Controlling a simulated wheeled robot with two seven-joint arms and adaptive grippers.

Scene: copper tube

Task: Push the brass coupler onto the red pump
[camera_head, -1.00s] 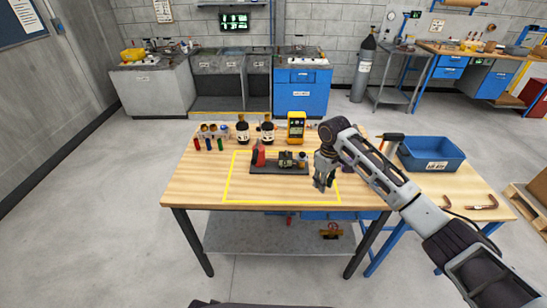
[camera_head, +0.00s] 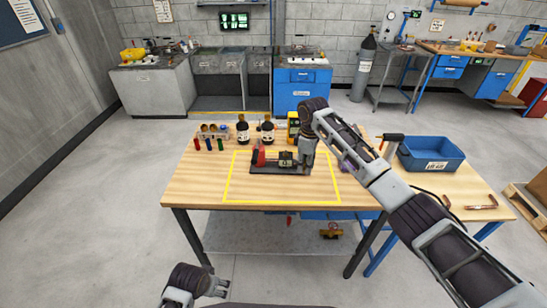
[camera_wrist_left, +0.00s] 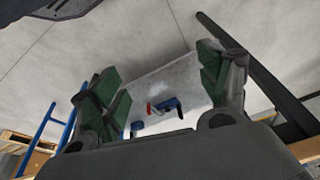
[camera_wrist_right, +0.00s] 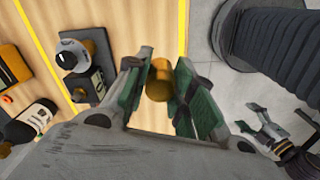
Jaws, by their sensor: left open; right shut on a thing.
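The red pump (camera_head: 259,156) stands at the left end of a dark base plate (camera_head: 270,170) on the wooden table. A dark green unit (camera_head: 286,159) sits to its right. My right gripper (camera_head: 305,172) is at the right end of the plate. In the right wrist view its green fingers (camera_wrist_right: 160,88) are shut on the brass coupler (camera_wrist_right: 158,80), whose round end shows between them. The fingers hide the coupler in the head view. My left gripper (camera_head: 222,288) is low in front of the table, empty, its fingers (camera_wrist_left: 160,88) wide apart in the left wrist view.
A yellow line frames the work area (camera_head: 255,190). Bottles (camera_head: 243,131), a yellow meter (camera_head: 293,124) and small coloured items (camera_head: 209,144) stand behind. A blue bin (camera_head: 431,154) is at the right. The tabletop's front is clear.

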